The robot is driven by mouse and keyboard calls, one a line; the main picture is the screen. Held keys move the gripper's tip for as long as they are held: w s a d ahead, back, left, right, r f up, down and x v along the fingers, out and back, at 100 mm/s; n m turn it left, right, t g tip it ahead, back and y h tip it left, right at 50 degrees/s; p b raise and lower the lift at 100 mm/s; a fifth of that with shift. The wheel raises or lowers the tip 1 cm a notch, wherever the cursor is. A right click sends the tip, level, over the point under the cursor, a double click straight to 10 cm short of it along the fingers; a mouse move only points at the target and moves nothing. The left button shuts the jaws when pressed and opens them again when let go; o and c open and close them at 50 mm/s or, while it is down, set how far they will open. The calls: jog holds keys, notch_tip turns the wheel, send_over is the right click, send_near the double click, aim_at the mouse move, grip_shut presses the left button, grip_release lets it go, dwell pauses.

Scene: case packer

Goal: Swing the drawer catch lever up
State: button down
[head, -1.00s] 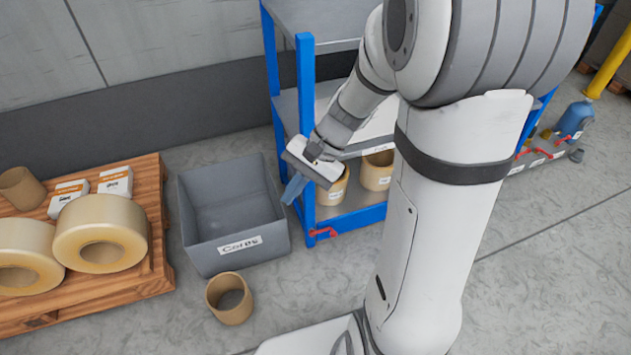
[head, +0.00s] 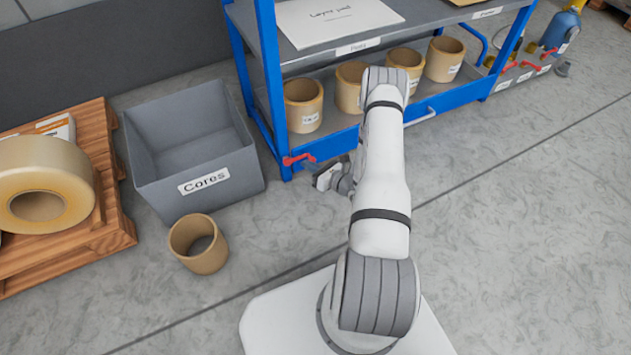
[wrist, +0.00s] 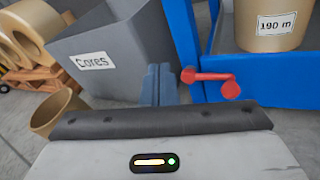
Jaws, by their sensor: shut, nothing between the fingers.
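The red drawer catch lever (head: 298,159) is at the lower left corner of the blue rack, at the left end of the drawer front (head: 345,143). In the wrist view the lever (wrist: 210,78) lies about level, with a round knob at its left end and a rounder end at lower right. My gripper (head: 314,167) is low in front of the rack, close to the lever. In the wrist view its blue-grey fingers (wrist: 158,84) are shut and empty, just left of the lever's knob. I cannot tell whether they touch it.
A grey bin marked Cores (head: 190,150) stands left of the rack, with a loose cardboard core (head: 199,243) on the floor before it. A pallet (head: 110,225) with tape rolls is at far left. Several cores stand in the drawer.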

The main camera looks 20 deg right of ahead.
jog(key=s+d+f+m+h+b, duration=0.1)
jog(key=s+d+f+m+h, duration=0.1)
jog(key=f, duration=0.5)
jog(key=s+d+f+m+h+b, duration=0.2)
jog(key=s+d+f+m+h, duration=0.1)
jog(key=f, duration=0.5)
jog(key=shift+s+t, duration=0.15)
jog(key=shift+t, duration=0.25)
jog(key=shift+f, duration=0.1)
